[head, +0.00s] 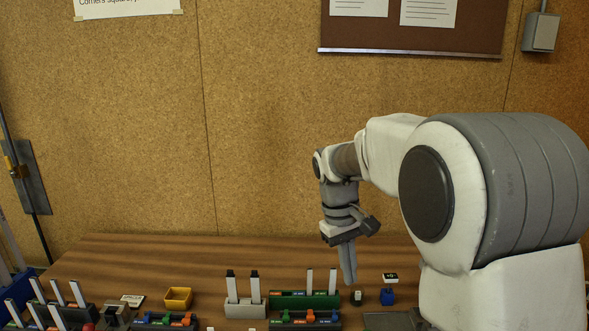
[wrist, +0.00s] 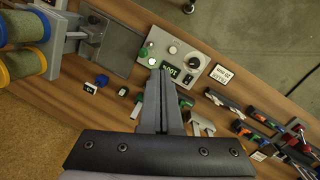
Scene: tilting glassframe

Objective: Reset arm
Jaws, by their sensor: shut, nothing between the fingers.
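My gripper (head: 349,282) hangs fingers down from my bent arm, over the right half of the wooden table (head: 130,262). Its two long grey fingers lie together, shut, with nothing between them. The fingers cover part of the panel's lower edge. Whether they touch anything below is hard to tell, but in the head view the tips appear above the table items.
A green rack (head: 290,300), a grey block with two upright pieces (head: 245,310), a yellow bin (head: 178,298) and a blue piece (head: 387,296) stand along the table. Spools (wrist: 22,27) sit at the wrist view's upper left. The table's back strip is clear.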

